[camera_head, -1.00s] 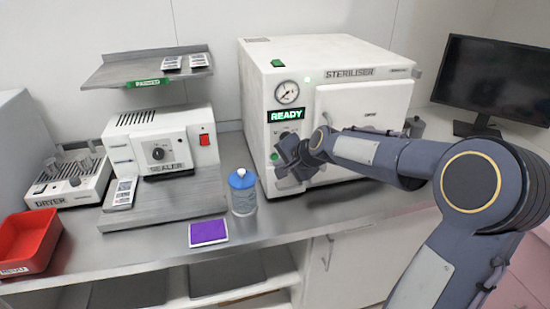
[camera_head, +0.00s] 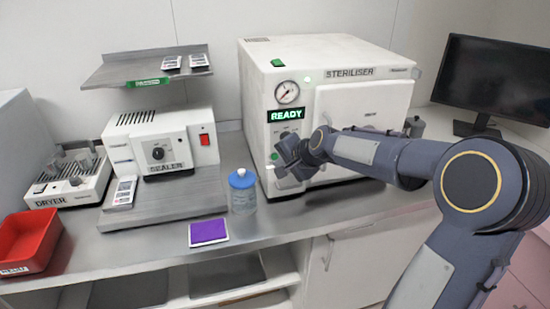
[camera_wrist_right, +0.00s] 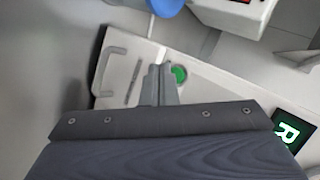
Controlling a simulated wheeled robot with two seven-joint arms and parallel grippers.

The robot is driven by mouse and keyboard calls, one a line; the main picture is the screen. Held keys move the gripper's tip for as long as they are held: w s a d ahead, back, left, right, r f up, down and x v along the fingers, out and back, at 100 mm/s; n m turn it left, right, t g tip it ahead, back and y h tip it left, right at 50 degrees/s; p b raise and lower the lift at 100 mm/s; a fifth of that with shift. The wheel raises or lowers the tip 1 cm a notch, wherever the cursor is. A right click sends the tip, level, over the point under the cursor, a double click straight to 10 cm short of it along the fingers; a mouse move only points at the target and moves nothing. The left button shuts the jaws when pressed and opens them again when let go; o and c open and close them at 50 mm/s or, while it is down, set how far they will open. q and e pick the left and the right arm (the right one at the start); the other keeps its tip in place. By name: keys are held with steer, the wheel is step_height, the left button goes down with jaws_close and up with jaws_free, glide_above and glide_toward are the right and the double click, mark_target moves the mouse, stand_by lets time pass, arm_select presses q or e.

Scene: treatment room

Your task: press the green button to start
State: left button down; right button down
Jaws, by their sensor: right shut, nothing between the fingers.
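The white steriliser (camera_head: 355,97) stands on the counter with its READY display (camera_head: 286,114) lit green. The green button (camera_head: 274,156) is low on its front panel, left of the door. It also shows as a round green disc in the right wrist view (camera_wrist_right: 179,74), just beside the fingertips. My right gripper (camera_head: 280,168) is shut and empty, with its tips close to the button. In the right wrist view the shut fingers (camera_wrist_right: 158,72) point at the panel just left of the button. I cannot tell whether they touch the panel. My left gripper is not in view.
A blue-capped bottle (camera_head: 242,192) and a purple pad (camera_head: 208,232) stand left of my right gripper. The sealer (camera_head: 160,140), dryer (camera_head: 68,180) and red tray (camera_head: 28,240) are further left. A monitor (camera_head: 495,78) is at the right.

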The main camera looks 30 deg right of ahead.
steer(key=shift+w, duration=0.1)
stand_by(0.6)
steer(key=shift+w+d, duration=0.1)
steer(key=shift+w, duration=0.25)
steer(key=shift+w+d+p, duration=0.1)
steer(key=shift+w+p, duration=0.2)
steer(key=shift+w, duration=0.1)
stand_by(0.6)
steer(key=shift+s, duration=0.1)
steer(key=shift+s+a, duration=0.2)
steer(key=shift+s, duration=0.5)
steer(key=shift+s+a+b, duration=0.2)
steer(key=shift+s+b, duration=0.1)
steer(key=shift+s, duration=0.5)
steer(key=shift+s+a+b, duration=0.2)
steer(key=shift+s+b, duration=0.05)
steer(key=shift+s, duration=0.6)
steer(key=shift+s+a+b, duration=0.2)
steer(key=shift+s+b, duration=0.1)
steer(key=shift+s, duration=0.5)
